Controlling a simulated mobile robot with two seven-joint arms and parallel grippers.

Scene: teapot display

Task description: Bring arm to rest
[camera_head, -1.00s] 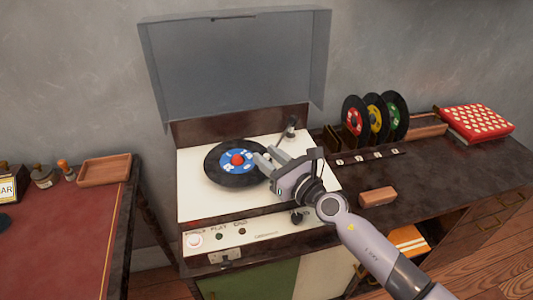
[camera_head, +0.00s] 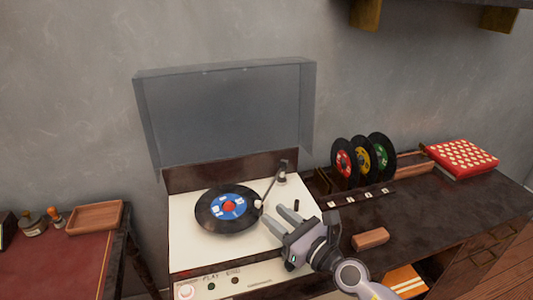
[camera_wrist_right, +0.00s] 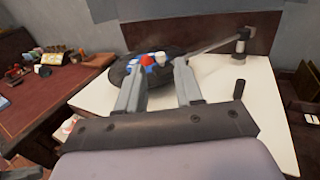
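My right gripper (camera_head: 281,218) is over the right part of the white record player deck (camera_head: 195,255), right of the record. Its two fingers stand apart with nothing between them, as the right wrist view (camera_wrist_right: 159,68) also shows. A black record with a blue label and red centre (camera_head: 210,218) lies on the turntable. The tonearm (camera_head: 272,187) runs from its pivot at the back right to its pale head at the record's right edge. I cannot tell whether the head touches the record. My left gripper is not in view.
The clear lid (camera_head: 225,115) stands open behind the deck. To the right are a rack of upright records (camera_head: 363,160), a wooden block (camera_head: 370,239) and a red dotted box (camera_head: 462,157). A red-topped table with a wooden tray (camera_head: 96,218) is at left.

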